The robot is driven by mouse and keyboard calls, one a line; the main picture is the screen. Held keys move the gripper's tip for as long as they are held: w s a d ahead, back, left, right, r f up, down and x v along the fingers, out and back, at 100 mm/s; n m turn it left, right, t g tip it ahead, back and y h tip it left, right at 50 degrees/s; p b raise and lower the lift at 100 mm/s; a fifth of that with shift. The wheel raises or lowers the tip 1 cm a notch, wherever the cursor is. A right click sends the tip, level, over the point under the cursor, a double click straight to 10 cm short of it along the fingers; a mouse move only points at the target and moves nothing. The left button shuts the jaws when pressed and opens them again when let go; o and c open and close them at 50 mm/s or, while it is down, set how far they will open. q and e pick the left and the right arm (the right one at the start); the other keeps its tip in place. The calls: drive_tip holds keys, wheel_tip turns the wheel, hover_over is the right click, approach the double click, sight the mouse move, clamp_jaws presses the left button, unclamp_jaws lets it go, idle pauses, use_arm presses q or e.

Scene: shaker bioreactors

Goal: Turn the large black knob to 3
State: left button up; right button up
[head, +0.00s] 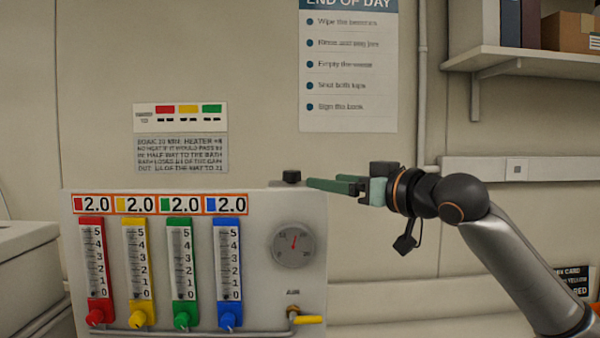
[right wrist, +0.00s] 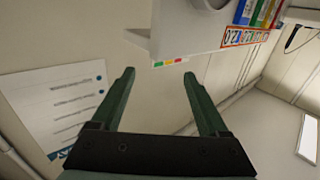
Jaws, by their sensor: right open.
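A white panel (head: 258,210) carries red (head: 96,317), yellow (head: 137,319), green (head: 182,320) and blue (head: 227,320) knobs below tubes of the same colours. All four displays above read 2.0. A small black block (head: 291,176) sits on the panel's top edge; I cannot tell whether it is the large black knob. No other large black knob shows. My right gripper (head: 322,183) is open at the panel's top right, fingers pointing left, near the block. In the right wrist view the green fingers (right wrist: 159,76) are apart with nothing between them. My left gripper is not in view.
A round grey gauge (head: 294,244) with a red pointer and a yellow-handled valve (head: 308,320) are on the panel's right side. A wall shelf (head: 525,58) with boxes is at upper right. A white box-like unit (head: 25,250) stands at far left.

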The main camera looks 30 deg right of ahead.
sight(298, 176)
drive_tip(key=p+x, duration=0.2)
drive_tip(key=x, duration=0.7)
drive_tip(key=shift+w+p, duration=0.35)
clamp_jaws()
